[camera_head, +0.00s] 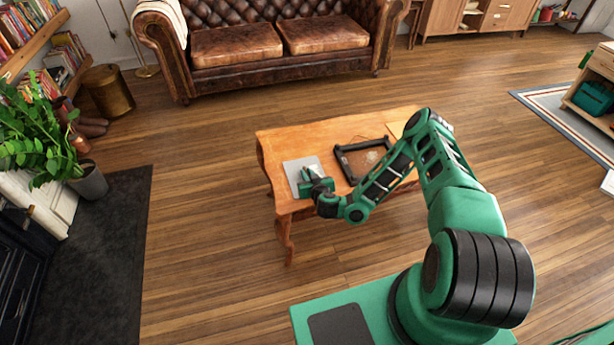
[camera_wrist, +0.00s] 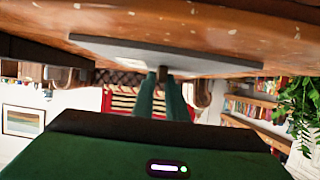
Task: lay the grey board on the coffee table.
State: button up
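The grey board (camera_head: 293,171) is a thin flat plate over the left end of the wooden coffee table (camera_head: 290,140). It lies level or nearly so, at or very close to the tabletop; I cannot tell whether a small gap remains. In the wrist view, the picture is upside down, and the board (camera_wrist: 115,47) shows edge-on along the table surface (camera_wrist: 230,25). My gripper (camera_head: 310,174) is at the board's near right part. Its fingers (camera_wrist: 163,80) come together at a small dark piece at the board and appear shut on it. The fingertips are partly hidden.
A black-framed tray (camera_head: 345,165) lies on the table just right of the board, partly behind my arm. The table's back left is clear. A brown leather sofa (camera_head: 240,45) stands behind, and a potted plant (camera_head: 90,182) is at left. Open wooden floor surrounds the table.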

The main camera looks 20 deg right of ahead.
jog(key=shift+o, duration=1.4)
